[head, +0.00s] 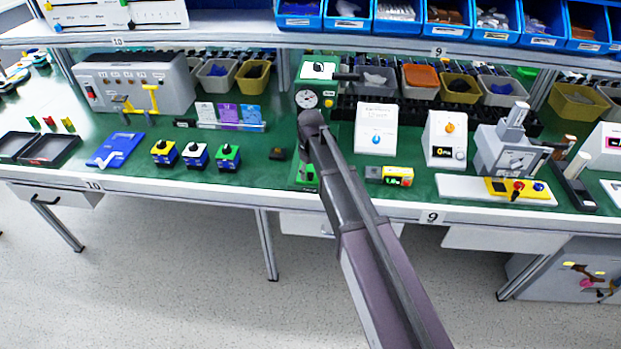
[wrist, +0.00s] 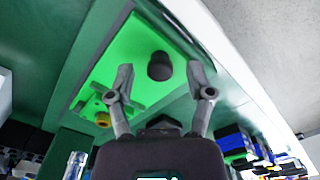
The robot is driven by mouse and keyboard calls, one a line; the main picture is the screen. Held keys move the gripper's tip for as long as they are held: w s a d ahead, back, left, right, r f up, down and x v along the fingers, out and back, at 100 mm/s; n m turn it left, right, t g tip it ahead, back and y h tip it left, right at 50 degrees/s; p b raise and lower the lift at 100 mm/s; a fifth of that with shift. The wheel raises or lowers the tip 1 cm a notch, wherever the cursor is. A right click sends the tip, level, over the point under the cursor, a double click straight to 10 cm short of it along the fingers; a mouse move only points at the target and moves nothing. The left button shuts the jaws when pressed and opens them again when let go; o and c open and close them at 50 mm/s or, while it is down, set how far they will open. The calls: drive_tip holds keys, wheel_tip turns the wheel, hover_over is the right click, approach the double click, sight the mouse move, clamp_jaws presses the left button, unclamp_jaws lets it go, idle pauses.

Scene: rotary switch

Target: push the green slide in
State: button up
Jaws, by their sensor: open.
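A bright green plate with a black round knob, which looks like the green slide (wrist: 143,88), fills the middle of the wrist view. The knob (wrist: 160,66) stands up from it. My gripper (wrist: 162,74) is open, and its two fingers lie either side of the knob in the picture. Whether they touch the plate or knob I cannot tell. In the head view a green station (head: 318,85) with a round dial stands behind my arm. A bright green patch, perhaps the slide (head: 309,172), shows below it beside my arm. My fingers are hidden in the head view.
A white box (head: 376,130) and a yellow-grey unit (head: 397,176) stand right. The bench's white front edge (head: 250,198) is close.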

sight(312, 170)
drive_tip(key=shift+f, duration=0.4)
clamp_jaws()
drive_tip(key=shift+w, duration=2.15)
unclamp_jaws()
drive_tip(key=shift+s, duration=0.1)
